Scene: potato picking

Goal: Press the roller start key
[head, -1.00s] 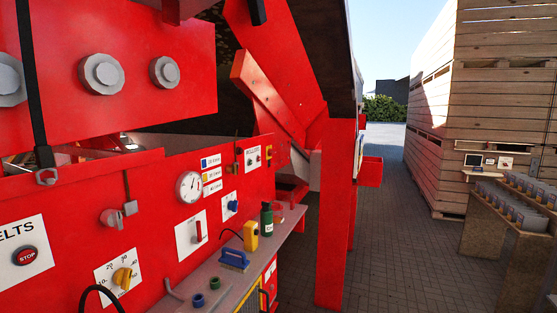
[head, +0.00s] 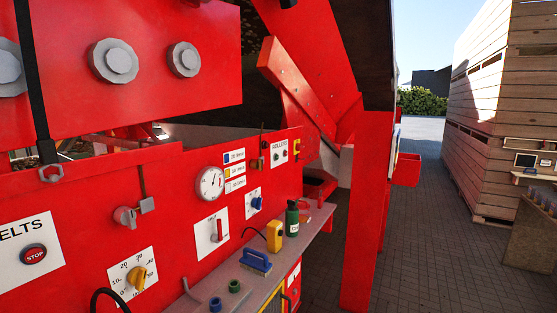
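The roller panel (head: 280,152) is a small white plate marked ROLLERS on the red machine wall, right of the middle of the head view. It carries small dark round keys (head: 278,157), too small to tell which one is start. A yellow part stands just right of the plate. Neither of my grippers is in the head view.
A grey shelf (head: 262,285) juts from the wall below the panels, with a blue brush (head: 256,262), a yellow device (head: 274,236) and a green bottle (head: 292,218). A red post (head: 368,215) stands right of it. Paved floor (head: 430,230) is open towards the wooden crates (head: 492,120).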

